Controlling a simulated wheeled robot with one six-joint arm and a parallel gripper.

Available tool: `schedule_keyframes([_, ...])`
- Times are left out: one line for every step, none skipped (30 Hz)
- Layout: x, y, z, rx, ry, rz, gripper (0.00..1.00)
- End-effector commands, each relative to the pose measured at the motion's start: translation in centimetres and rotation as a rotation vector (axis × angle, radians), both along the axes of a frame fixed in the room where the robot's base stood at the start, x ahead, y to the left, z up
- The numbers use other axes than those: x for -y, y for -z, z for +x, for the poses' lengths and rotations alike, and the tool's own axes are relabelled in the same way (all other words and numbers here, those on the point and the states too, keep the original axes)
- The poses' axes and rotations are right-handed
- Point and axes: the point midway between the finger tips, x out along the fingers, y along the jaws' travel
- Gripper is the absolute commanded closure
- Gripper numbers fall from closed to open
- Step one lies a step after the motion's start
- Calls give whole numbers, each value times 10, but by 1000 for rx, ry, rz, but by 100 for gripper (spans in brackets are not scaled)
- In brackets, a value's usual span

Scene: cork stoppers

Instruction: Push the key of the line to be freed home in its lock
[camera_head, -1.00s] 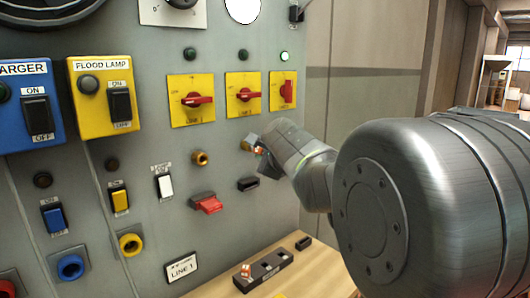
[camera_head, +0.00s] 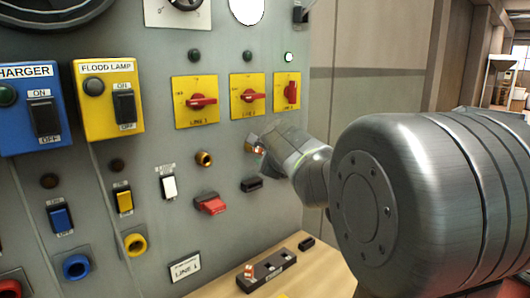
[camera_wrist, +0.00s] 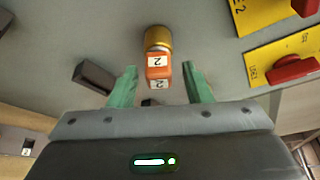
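An orange key (camera_wrist: 158,68) marked 2 is at a brass lock (camera_wrist: 158,38) in the wrist view, its head in line with the lock's face. How deep it sits I cannot tell. My gripper (camera_wrist: 160,86) is open, with one green fingertip on each side of the key and a visible gap on both sides. In the head view my gripper (camera_head: 268,152) is close to the panel below the LINE 2 switch (camera_head: 247,95), and the orange key (camera_head: 256,149) shows at its tip. The lock is mostly hidden there.
The LINE 1 lock (camera_head: 204,159) is empty. A red part (camera_head: 211,204) and a black part (camera_head: 251,184) jut from the panel below. A black key block (camera_head: 267,271) with an orange key (camera_head: 249,271) lies on the wooden shelf (camera_head: 222,287). The LINE 3 switch (camera_head: 289,92) stands vertical under a lit lamp.

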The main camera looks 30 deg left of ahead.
Motion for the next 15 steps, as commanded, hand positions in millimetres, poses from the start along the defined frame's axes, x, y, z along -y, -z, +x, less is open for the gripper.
schedule_keyframes([0, 0, 0, 0, 0, 0, 52])
schedule_keyframes([0, 0, 0, 0, 0, 0, 52])
schedule_keyframes([0, 0, 0, 0, 0, 0, 52])
schedule_keyframes([0, 0, 0, 0, 0, 0, 52])
schedule_keyframes([0, 0, 0, 0, 0, 0, 52])
schedule_keyframes([0, 0, 0, 0, 0, 0, 52])
schedule_keyframes([0, 0, 0, -1, 0, -1, 52])
schedule_keyframes([0, 0, 0, 0, 0, 0, 52])
schedule_keyframes([1, 0, -1, 0, 0, 0, 52])
schedule_keyframes([1, 0, -1, 0, 0, 0, 52])
schedule_keyframes([3, -1, -2, 0, 0, 0, 52])
schedule_keyframes([5, -1, -4, 1, 0, 1, 52])
schedule_keyframes([7, -2, -6, 1, 0, 1, 52])
schedule_keyframes([9, -3, -8, 1, 1, 1, 52])
schedule_keyframes([13, -4, -11, 1, 1, 1, 52])
